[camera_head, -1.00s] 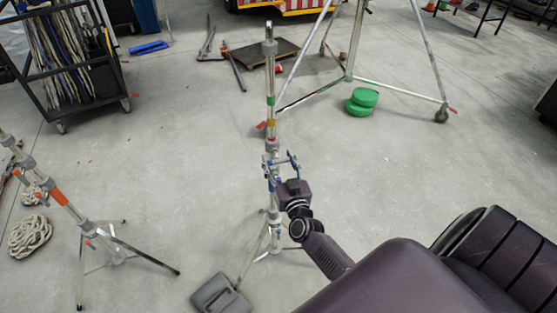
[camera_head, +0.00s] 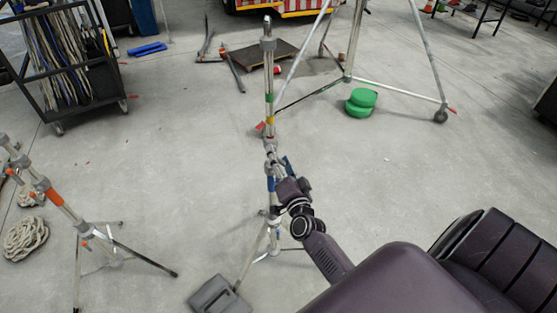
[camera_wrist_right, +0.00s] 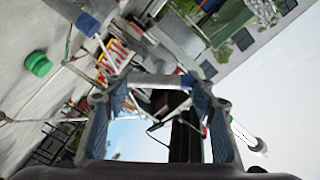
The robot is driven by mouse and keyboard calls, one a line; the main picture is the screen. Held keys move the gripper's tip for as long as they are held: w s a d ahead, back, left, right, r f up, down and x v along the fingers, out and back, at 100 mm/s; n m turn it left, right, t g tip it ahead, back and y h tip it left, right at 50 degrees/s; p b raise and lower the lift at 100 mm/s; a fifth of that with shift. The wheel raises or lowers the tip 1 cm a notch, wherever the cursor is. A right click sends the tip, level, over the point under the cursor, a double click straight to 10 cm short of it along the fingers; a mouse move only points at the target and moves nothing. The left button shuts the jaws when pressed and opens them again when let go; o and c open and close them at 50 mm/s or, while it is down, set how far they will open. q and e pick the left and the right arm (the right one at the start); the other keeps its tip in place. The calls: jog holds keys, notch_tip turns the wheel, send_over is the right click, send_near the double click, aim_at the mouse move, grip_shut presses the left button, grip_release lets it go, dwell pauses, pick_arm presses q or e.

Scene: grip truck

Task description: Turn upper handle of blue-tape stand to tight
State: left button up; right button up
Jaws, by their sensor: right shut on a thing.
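The blue-tape stand (camera_head: 269,95) stands upright at the centre of the head view. Its pole has green, yellow and blue tape bands; the blue tape (camera_head: 271,184) is beside my gripper. My right gripper (camera_head: 278,166) reaches the pole's upper joint from the right, just above the blue tape. It is shut on the upper handle, which the fingers mostly hide in the head view. In the right wrist view, my right gripper (camera_wrist_right: 155,82) has its fingers closed in around a grey metal part. How far the handle is turned cannot be told. My left gripper is not in view.
Another stand with orange tape (camera_head: 54,196) is at the left, near coiled rope (camera_head: 25,237). A grey weight (camera_head: 218,296) lies by the stand's feet. Green round pads (camera_head: 361,102) lie behind, right. A black cable rack (camera_head: 70,70) is back left. The floor between is clear.

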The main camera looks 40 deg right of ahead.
jog(key=m+b, duration=0.1)
jog(key=m, duration=0.4)
jog(key=shift+f+m+b, duration=0.15)
jog(key=shift+m+b, duration=0.2)
jog(key=shift+m, duration=0.05)
dwell(0.3)
jog(key=o, duration=1.2)
jog(key=shift+s, duration=0.15)
jog(key=v, duration=1.1)
jog(key=shift+s, duration=0.35)
